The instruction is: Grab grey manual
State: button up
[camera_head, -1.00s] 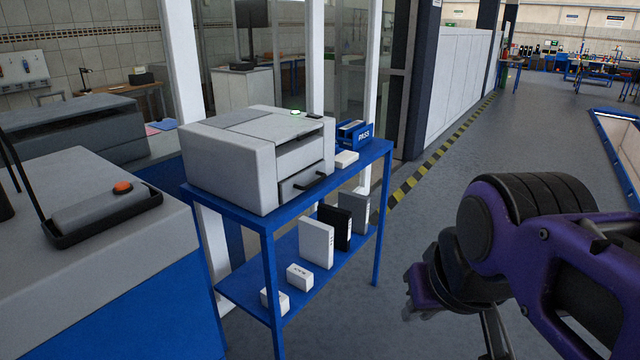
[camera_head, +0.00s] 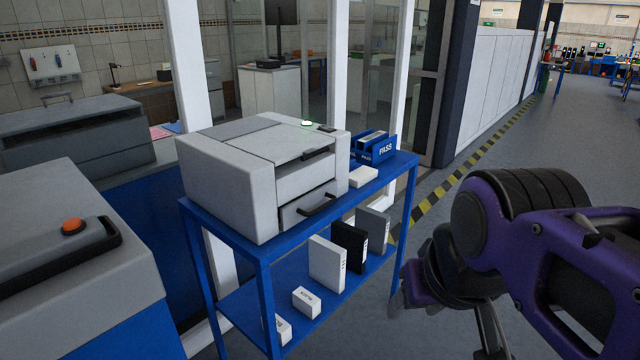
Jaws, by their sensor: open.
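The grey manual (camera_head: 373,231) stands upright on the lower shelf of the blue cart, at the right end of a row. A black manual (camera_head: 348,246) stands just left of it, and a white manual (camera_head: 326,263) left of that. My gripper (camera_head: 408,300) shows at the lower right, beside the cart's right side and right of the manuals in the picture. It is open and apart from the manuals. Part of the gripper is hidden by my own wrist.
The blue cart (camera_head: 236,226) carries a grey printer (camera_head: 262,170) and a blue PASS bin (camera_head: 378,148) on top. Small white boxes (camera_head: 306,302) lie on the lower shelf. A cart leg stands near my gripper. A grey machine (camera_head: 70,240) is at left.

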aim_at(375, 222)
jog(key=i+l+u, duration=0.3)
jog(key=i+l, duration=0.35)
jog(key=i+l+u, duration=0.3)
jog(key=i+l, duration=0.35)
jog(key=l, duration=0.2)
